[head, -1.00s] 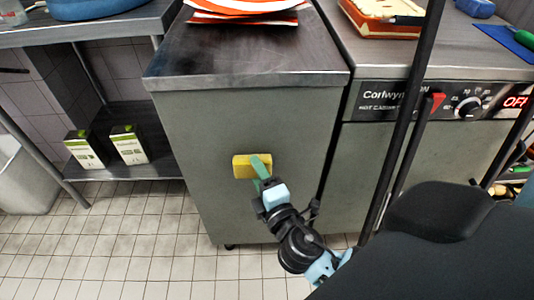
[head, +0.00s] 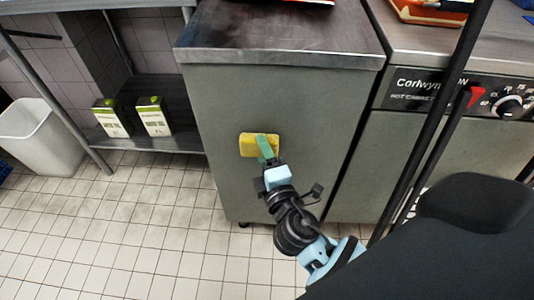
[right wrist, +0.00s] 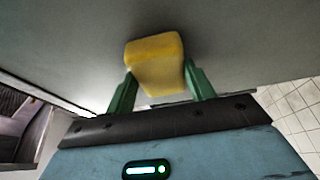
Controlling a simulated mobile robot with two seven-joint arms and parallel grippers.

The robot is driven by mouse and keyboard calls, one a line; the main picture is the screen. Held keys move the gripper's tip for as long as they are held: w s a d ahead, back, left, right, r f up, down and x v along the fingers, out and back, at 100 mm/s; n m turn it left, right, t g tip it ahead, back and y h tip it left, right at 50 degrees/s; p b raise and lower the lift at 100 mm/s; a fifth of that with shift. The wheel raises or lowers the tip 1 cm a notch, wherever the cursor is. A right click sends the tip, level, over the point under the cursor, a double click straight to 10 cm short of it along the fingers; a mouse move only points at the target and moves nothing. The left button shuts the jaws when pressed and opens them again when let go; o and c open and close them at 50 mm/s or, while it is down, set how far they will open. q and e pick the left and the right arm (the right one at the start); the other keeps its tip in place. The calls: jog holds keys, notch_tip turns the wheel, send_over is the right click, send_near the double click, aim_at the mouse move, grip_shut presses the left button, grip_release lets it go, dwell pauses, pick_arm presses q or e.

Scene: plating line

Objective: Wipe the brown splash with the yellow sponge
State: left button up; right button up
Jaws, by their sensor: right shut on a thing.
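The yellow sponge (head: 259,145) is in front of the grey-green side panel of a metal-topped cabinet. My right gripper (head: 268,150) is shut on it, with green fingers on both sides. In the right wrist view the sponge (right wrist: 156,62) sits between the two green fingertips, close to the panel; I cannot tell whether it touches it. No brown splash shows in either view now; the sponge and gripper hide part of the panel. My left gripper is not in view.
The cabinet (head: 290,100) has a steel top (head: 280,35). A hot cabinet (head: 440,150) stands to its right. At the left are two green-and-white cartons (head: 154,116) on a low shelf and a white bin (head: 45,135). The tiled floor (head: 150,235) in front is clear.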

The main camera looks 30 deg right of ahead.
aim_at(247, 151)
jog(key=shift+w+a, duration=0.45)
jog(key=shift+a, duration=0.3)
jog(key=shift+w+a, duration=0.45)
jog(key=shift+a, duration=0.25)
jog(key=shift+s+b, duration=0.1)
jog(key=shift+b, duration=0.2)
jog(key=shift+s+a+f+b, duration=0.1)
jog(key=shift+s+a+b, duration=0.05)
jog(key=shift+s+a, duration=0.45)
jog(key=shift+s+a+b, duration=0.15)
jog(key=shift+s+a, duration=0.25)
jog(key=shift+s, duration=0.4)
jog(key=shift+s+a, duration=0.7)
jog(key=shift+s, duration=0.35)
jog(key=shift+s+a+b, duration=0.35)
jog(key=shift+s+a, duration=0.1)
jog(key=shift+s, duration=0.2)
jog(key=shift+s+a+b, duration=0.3)
jog(key=shift+s+a, duration=0.1)
jog(key=shift+s, duration=0.2)
